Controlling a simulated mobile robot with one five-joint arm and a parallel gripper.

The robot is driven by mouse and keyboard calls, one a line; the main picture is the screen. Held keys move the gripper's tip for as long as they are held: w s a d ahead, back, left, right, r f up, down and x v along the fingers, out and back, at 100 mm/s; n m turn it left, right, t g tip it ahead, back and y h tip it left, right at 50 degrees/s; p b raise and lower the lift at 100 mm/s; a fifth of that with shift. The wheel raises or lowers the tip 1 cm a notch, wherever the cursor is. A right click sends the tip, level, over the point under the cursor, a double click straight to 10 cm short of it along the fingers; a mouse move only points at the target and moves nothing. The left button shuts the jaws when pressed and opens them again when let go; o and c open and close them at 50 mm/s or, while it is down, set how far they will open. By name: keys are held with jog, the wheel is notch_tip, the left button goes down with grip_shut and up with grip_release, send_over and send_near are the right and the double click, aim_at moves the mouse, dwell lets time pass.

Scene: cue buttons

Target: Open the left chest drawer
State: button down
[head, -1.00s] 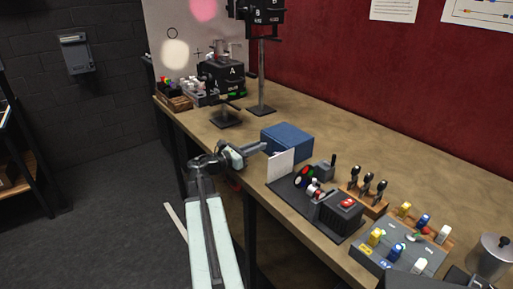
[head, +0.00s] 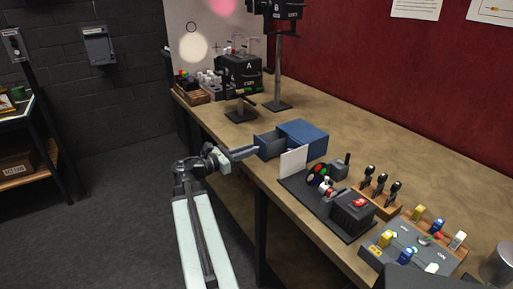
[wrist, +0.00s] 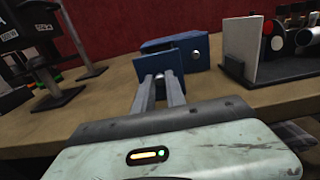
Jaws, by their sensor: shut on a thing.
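A small blue chest (head: 308,136) stands on the workbench. Its left drawer (head: 270,144) is pulled partly out toward my arm. My gripper (head: 254,151) is at the front of this drawer. In the wrist view the left drawer's front (wrist: 153,63) stands forward of the chest (wrist: 176,43). My gripper's fingers (wrist: 160,77) are closed together on the left drawer's knob, which they mostly hide. The chest's right drawer (wrist: 205,52) is flush, with a round pale knob.
A white upright card (head: 292,162) and a dark console (head: 351,210) with a red button stand to the chest's right. A black stand (head: 278,104) is behind it. The bench's front edge runs beside my arm. Open floor (head: 120,190) lies to the left.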

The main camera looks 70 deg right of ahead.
jog(key=shift+d, duration=0.1)
jog(key=c, duration=1.4)
grip_release()
jog(key=v, duration=0.7)
jog(key=shift+w+a, duration=0.2)
jog(key=shift+a, duration=0.15)
